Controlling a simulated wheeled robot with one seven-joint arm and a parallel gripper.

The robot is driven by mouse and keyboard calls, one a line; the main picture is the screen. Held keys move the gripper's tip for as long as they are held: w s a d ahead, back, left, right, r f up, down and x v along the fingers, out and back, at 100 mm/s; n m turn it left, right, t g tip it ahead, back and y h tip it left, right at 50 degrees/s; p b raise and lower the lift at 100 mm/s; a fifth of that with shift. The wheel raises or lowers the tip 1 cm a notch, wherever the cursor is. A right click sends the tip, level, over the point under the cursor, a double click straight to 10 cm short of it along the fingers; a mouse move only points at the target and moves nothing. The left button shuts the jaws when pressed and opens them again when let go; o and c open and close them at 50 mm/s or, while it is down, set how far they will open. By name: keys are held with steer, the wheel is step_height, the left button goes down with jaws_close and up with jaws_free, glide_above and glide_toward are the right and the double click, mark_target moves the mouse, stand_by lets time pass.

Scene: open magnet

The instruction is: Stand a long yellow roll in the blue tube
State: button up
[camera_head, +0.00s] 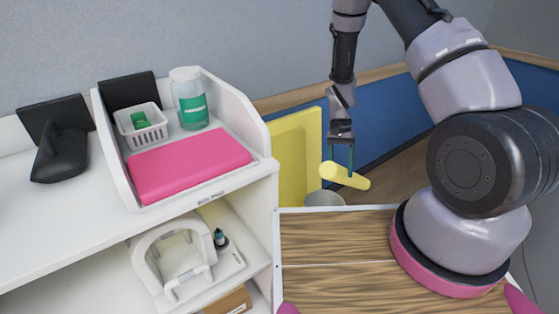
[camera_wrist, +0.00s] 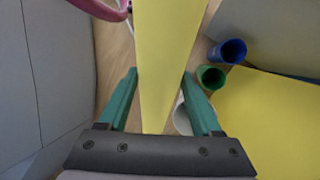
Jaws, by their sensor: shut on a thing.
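My gripper (camera_head: 339,160) is shut on a long yellow roll (camera_head: 346,177) and holds it in the air beyond the wooden top. The roll lies nearly level in the head view, its right end slightly lower. In the wrist view the roll (camera_wrist: 166,50) runs between the two green fingers, narrowing toward the palm. The blue tube (camera_wrist: 229,52) shows its open round mouth in the wrist view, right of the roll and apart from it. I cannot make out the blue tube in the head view.
A green tube (camera_wrist: 210,77) and a white round rim (camera_wrist: 183,120) sit close to the blue tube. A yellow panel (camera_head: 297,145) stands behind a grey cylinder (camera_head: 323,199). A white cabinet (camera_head: 262,205) stands left; my wooden top (camera_head: 335,250) is clear.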

steer(key=s+a+f+m+g+y, duration=0.25)
steer(key=a+f+y, duration=0.2)
steer(key=a, duration=0.25)
steer(key=w+a+r+m+t+y, duration=0.25)
steer(key=a+m+y, duration=0.2)
steer(key=a, duration=0.25)
steer(key=w+a+r+m+t+y, duration=0.2)
steer(key=w+a+m+t+y, duration=0.15)
steer(key=a+y, duration=0.2)
step_height(320, 180, down, 30)
steer(key=shift+a+r+h, duration=0.25)
steer(key=shift+a+h, duration=0.05)
steer(key=shift+h, duration=0.05)
stand_by(1.2)
steer(key=shift+w+n+g, duration=0.1)
steer(key=shift+n+g, duration=0.15)
